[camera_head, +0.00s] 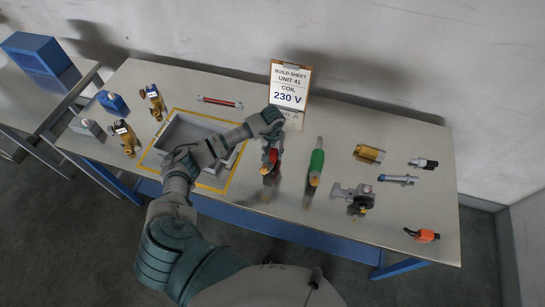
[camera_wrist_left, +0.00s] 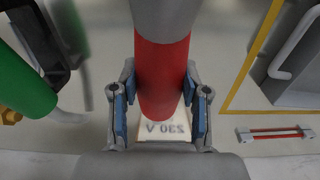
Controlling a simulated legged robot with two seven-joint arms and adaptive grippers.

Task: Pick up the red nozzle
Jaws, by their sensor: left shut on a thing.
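The red nozzle (camera_head: 270,160) stands near the middle of the table in the head view, partly covered by my left gripper and forearm. In the left wrist view the red nozzle (camera_wrist_left: 162,75) shows as a red cylinder with a grey section at the top of the picture. My left gripper (camera_head: 271,143) is shut on it, with blue finger pads on both sides of the red part; it fills the middle of the left wrist view (camera_wrist_left: 160,112). I cannot tell whether the nozzle touches the table. My right gripper is not in view.
A green nozzle (camera_head: 316,165) stands close on the right. The build sheet (camera_head: 290,85) stands behind the gripper. A grey tray (camera_head: 161,147) lies to the left inside a yellow outline. A grey fitting (camera_head: 353,195) and several small parts occupy the right side.

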